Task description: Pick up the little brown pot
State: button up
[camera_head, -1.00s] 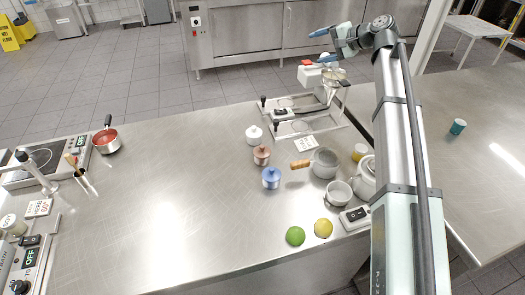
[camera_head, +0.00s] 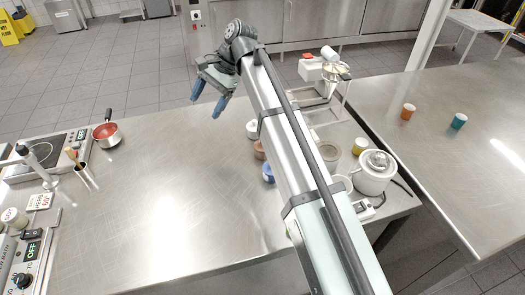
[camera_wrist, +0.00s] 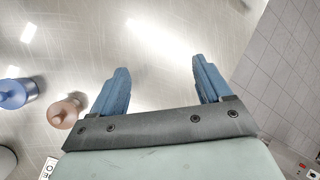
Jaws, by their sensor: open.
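The little brown pot (camera_head: 259,150) stands on the steel counter, mostly hidden behind my arm in the head view. It shows more fully in the wrist view (camera_wrist: 63,112), at the lower left, left of my fingers, with a small knob on its lid. My gripper (camera_head: 207,102) is open and empty, with blue fingers pointing down above the counter, to the left of the pot and apart from it. In the wrist view my gripper (camera_wrist: 160,70) has bare counter between its fingertips.
A blue pot (camera_wrist: 15,92) and a white pot (camera_head: 251,129) flank the brown one closely. A red saucepan (camera_head: 106,134) sits far left. The counter's middle is clear.

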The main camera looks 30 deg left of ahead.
jog(key=w+d+r+m+t+h, duration=0.1)
jog(key=d+m+t+h, duration=0.1)
jog(key=d+m, duration=0.65)
jog(key=w+d+r+m+t+h, duration=0.1)
jog(key=w+d+m+t+h, duration=0.15)
jog(key=d+m, duration=0.65)
jog(key=shift+m, duration=0.35)
jog(key=f, duration=0.5)
jog(key=a+f, duration=0.1)
jog(key=f, duration=0.2)
jog(key=shift+s+f, duration=0.35)
jog(key=shift+s+a+f, duration=0.1)
jog(key=shift+f, duration=1.2)
jog(key=shift+s+a+f, duration=0.1)
jog(key=shift+f, duration=1.2)
jog(key=shift+c, duration=0.3)
grip_shut()
